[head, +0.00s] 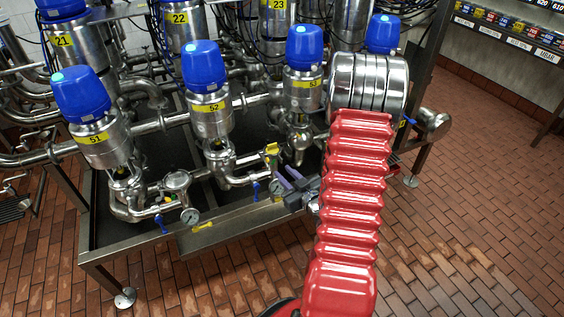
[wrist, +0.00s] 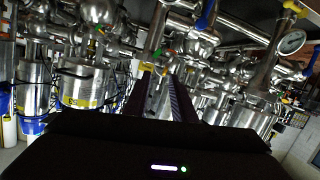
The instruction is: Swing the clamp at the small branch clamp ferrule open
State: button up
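My gripper (head: 280,176) is at the front of the valve rack, its two purple-grey fingers pointing up and left. In the wrist view the fingers (wrist: 160,72) stand apart with a gap between them, and nothing is clearly held. Just beyond the fingertips in the head view is a small pipe branch with a yellow piece (head: 271,149), possibly the small branch clamp ferrule. I cannot make out the clamp itself or whether it is shut. In the wrist view a yellow piece (wrist: 147,66) shows by the left fingertip; the area between the fingers is dark and cluttered.
Blue-capped valves 51 (head: 80,95), 52 (head: 205,65) and 53 (head: 304,48) stand along the front. Pipes crowd around the gripper. The brick floor (head: 480,200) at right is clear.

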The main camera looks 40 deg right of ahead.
jog(key=s+d+f+m+t+h, duration=0.1)
jog(key=s+f+m+t, duration=0.1)
jog(key=s, duration=0.4)
jog(key=shift+f+t+h, duration=0.15)
jog(key=shift+t+h, duration=0.15)
jog(key=shift+w+d, duration=0.1)
jog(key=x, duration=1.3)
jog(key=shift+w+d, duration=0.15)
jog(key=shift+w, duration=0.15)
jog(key=shift+f, duration=0.1)
jog(key=shift+c, duration=0.5)
grip_shut()
